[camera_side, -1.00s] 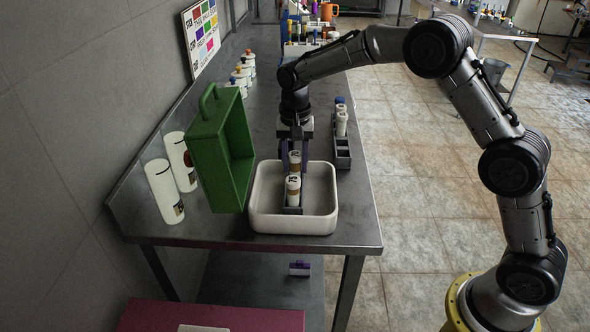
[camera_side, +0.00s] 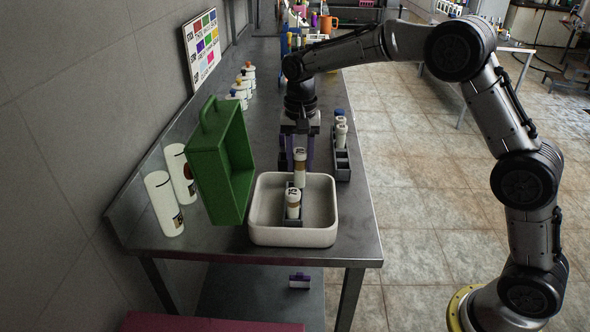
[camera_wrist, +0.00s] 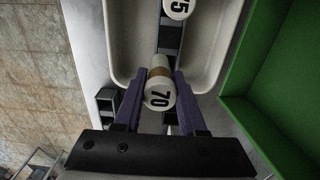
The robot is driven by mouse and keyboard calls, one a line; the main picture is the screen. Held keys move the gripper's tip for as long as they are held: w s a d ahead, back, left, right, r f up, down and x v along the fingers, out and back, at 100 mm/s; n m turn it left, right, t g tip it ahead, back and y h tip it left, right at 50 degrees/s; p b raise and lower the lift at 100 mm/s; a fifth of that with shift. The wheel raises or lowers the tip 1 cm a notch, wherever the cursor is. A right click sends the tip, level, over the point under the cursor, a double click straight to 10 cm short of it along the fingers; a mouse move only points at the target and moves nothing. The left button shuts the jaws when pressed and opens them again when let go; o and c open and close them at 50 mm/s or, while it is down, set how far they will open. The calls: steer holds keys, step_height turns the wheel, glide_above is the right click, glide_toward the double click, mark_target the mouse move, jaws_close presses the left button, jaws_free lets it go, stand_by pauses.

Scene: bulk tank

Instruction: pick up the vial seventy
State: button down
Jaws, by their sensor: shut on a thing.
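Vial seventy (camera_wrist: 160,92) is white with a tan band and a black "70" on its cap, seen in the wrist view between my fingers. My gripper (camera_wrist: 157,100) has purple fingers and is shut on it. In the side view the vial (camera_side: 300,168) is upright in my gripper (camera_side: 299,155), at the far end of the white tub (camera_side: 292,236), raised above the dark rack (camera_side: 291,217) inside. Another white vial (camera_side: 293,204), marked 75 in the wrist view (camera_wrist: 177,7), stands in that rack.
A green open box (camera_side: 222,160) stands tilted left of the tub, near two white bottles (camera_side: 163,204). A second rack (camera_side: 342,165) with vials stands to the right. Small capped bottles (camera_side: 245,85) line the wall. The front right of the steel table (camera_side: 355,230) is clear.

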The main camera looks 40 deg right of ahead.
steer(key=s+r, duration=1.2)
steer(key=r, duration=0.2)
steer(key=shift+s+d, duration=0.15)
steer(key=shift+d, duration=0.3)
stand_by(0.4)
steer(key=shift+d, duration=0.1)
